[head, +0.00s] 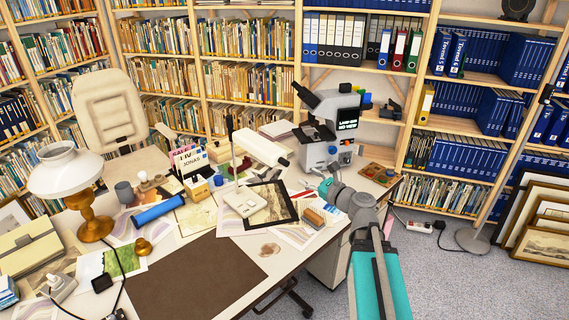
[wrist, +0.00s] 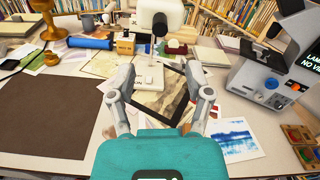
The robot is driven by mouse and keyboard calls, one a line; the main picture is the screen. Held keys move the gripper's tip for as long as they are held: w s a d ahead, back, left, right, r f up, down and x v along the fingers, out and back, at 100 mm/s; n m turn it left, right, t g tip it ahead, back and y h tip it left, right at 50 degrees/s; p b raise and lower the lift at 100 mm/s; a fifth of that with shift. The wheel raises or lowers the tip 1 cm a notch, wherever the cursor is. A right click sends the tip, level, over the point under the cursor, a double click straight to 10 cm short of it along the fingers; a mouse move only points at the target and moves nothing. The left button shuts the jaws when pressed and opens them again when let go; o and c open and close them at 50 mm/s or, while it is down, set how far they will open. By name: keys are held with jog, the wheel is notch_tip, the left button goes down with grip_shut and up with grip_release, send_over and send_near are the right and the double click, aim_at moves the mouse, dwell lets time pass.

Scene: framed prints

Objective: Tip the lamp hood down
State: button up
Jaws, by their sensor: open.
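A white desk lamp stands near the middle of the desk, with a flat base (head: 245,201) and a thin upright stem. Its long white hood (head: 262,148) sits above the base in the head view, pointing right, with a dark end. In the wrist view the hood (wrist: 160,14) is at the top centre, with a dark part below it and the base (wrist: 150,77) under that. My gripper (head: 328,187) is open and empty, to the right of the lamp and apart from the hood. Its fingers (wrist: 161,70) spread either side of the base in the wrist view.
A grey microscope with a screen (head: 347,119) stands behind my gripper. A white-shaded lamp (head: 65,172) stands at the left. The brown desk mat (head: 195,280) is clear. Shelves line the back.

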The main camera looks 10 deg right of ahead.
aim_at(285, 163)
jog(key=x, duration=1.1)
jog(key=shift+w, duration=0.1)
jog(key=shift+c, duration=0.3)
grip_shut()
